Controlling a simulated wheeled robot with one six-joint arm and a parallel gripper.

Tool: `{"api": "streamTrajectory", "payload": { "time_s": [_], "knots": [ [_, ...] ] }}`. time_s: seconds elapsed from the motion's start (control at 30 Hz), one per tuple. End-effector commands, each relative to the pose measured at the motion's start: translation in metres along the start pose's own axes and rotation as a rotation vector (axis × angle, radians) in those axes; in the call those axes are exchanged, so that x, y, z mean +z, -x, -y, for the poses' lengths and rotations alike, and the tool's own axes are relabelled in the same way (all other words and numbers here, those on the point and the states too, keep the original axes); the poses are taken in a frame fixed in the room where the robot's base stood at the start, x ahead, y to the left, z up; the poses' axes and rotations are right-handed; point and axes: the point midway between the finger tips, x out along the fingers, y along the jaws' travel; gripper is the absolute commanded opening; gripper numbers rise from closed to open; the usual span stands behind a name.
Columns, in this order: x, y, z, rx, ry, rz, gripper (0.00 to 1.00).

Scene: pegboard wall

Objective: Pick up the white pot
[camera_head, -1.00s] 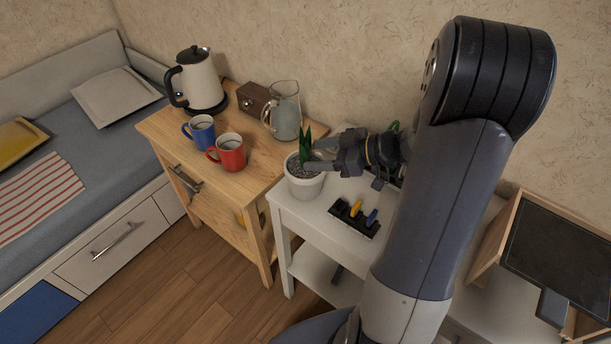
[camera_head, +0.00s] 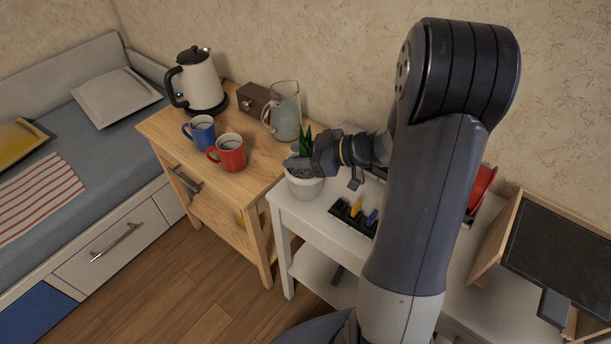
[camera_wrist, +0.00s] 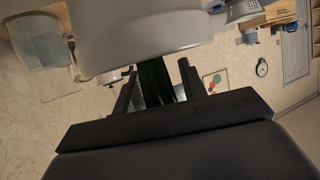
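The white pot (camera_head: 303,187) holds a green spiky plant (camera_head: 303,143) and stands upright at the left front corner of the white table. My gripper (camera_head: 298,163) reaches in from the right at the pot's rim, beside the plant. I see no grip on the pot.
A wooden cabinet to the left holds a red mug (camera_head: 229,153), a blue mug (camera_head: 201,133), a glass pitcher (camera_head: 286,112), a kettle (camera_head: 197,82) and a brown box (camera_head: 252,99). A black rack (camera_head: 353,215) with coloured items lies near the pot on the white table.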

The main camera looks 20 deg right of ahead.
Motion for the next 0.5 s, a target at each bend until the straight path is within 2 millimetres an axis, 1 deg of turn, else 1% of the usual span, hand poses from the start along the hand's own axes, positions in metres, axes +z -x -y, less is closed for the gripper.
{"api": "streamTrajectory", "payload": {
  "time_s": [0.03,0.4,0.47,0.5],
  "knots": [
    [0.0000,0.0001,0.0000,0.000,0.000,0.000,0.36],
    [0.0000,0.0002,0.0001,0.000,0.000,0.000,0.05],
    [0.0000,0.0002,0.0002,0.000,0.000,0.000,0.00],
    [0.0000,0.0002,0.0002,0.000,0.000,0.000,0.00]
  ]
}}
